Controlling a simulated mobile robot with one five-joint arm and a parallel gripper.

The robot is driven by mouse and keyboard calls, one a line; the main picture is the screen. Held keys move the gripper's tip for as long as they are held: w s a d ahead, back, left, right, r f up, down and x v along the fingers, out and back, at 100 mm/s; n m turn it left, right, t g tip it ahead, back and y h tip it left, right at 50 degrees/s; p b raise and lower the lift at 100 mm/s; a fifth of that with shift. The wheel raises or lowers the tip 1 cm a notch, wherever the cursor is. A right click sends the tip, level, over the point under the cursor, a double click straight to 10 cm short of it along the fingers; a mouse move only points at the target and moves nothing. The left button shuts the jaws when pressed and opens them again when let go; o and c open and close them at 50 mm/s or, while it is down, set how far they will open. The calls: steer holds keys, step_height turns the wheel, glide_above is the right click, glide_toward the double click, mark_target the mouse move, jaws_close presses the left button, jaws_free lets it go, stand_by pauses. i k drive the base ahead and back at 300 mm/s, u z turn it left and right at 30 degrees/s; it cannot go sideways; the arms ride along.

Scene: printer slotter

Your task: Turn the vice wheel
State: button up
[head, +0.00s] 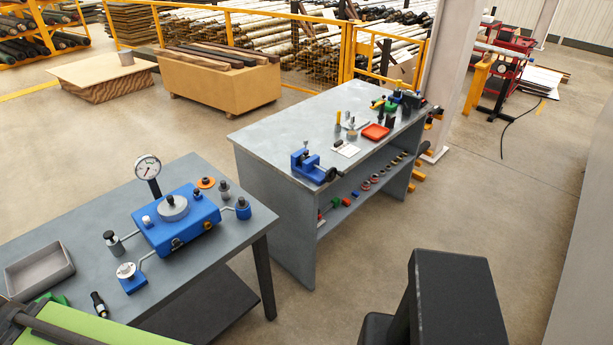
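A small blue vice (303,161) stands near the front left corner of the grey workbench in the middle of the head view. A dark round wheel (331,174) sits at the vice's right end, close to the bench's front edge. The wheel is small in the picture, so its turn angle and the vice's jaw gap are hard to tell. My gripper is not in view.
Beside the vice, the workbench (262,134) holds a white card (346,149), a red tray (375,132) and several tools. A nearer left table (80,270) carries a blue gauge device (177,222). Open floor (460,205) lies right of the workbench.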

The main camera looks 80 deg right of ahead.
mark_target(331, 174)
steer(key=u, duration=1.3)
steer(key=k, duration=0.65)
steer(key=z, duration=2.35)
